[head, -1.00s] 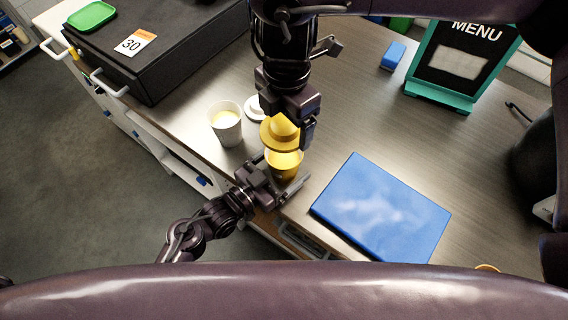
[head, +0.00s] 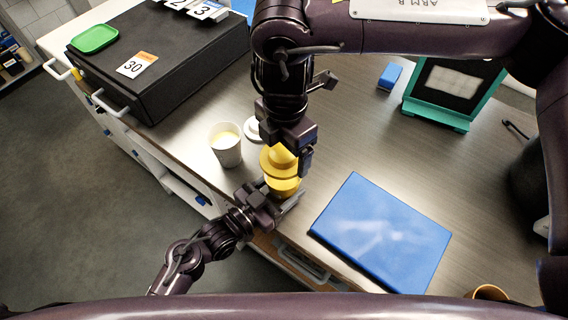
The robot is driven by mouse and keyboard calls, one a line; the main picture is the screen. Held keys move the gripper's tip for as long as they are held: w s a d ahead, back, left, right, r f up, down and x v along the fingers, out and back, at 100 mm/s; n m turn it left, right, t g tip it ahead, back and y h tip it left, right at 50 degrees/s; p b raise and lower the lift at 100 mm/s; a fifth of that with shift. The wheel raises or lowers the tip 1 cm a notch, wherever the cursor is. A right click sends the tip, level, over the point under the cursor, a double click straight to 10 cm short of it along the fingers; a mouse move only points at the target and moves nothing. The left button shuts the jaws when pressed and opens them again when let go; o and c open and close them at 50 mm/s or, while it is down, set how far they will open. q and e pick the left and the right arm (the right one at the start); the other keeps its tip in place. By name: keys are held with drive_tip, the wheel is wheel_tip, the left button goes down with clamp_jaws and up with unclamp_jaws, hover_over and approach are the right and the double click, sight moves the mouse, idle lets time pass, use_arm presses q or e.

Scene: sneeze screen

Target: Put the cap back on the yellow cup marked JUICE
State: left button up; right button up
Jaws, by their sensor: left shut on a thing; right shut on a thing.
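The yellow cup (head: 284,187) stands near the front edge of the counter. No JUICE marking is readable from here. My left gripper (head: 279,197) is shut on the cup low at its side. The yellow cap (head: 274,164), with a wide brim and a raised middle, is directly above the cup. My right gripper (head: 289,148) comes down from above and is shut on the cap's raised part. The brim hides most of the cup's mouth. I cannot tell whether the cap touches the rim.
A white cup (head: 226,151) with pale yellow contents stands open to the left, and a white lid (head: 252,130) lies behind it. A blue flat box (head: 380,235) lies to the right. A black case (head: 160,60), a blue block (head: 390,76) and a teal-framed sign (head: 445,110) stand farther back.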

drive_tip(key=shift+f, duration=1.45)
drive_tip(key=shift+f, duration=0.15)
drive_tip(key=shift+f, duration=0.75)
drive_tip(key=shift+f, duration=0.6)
drive_tip(key=o, duration=0.8)
wheel_tip(320, 180, up, 12)
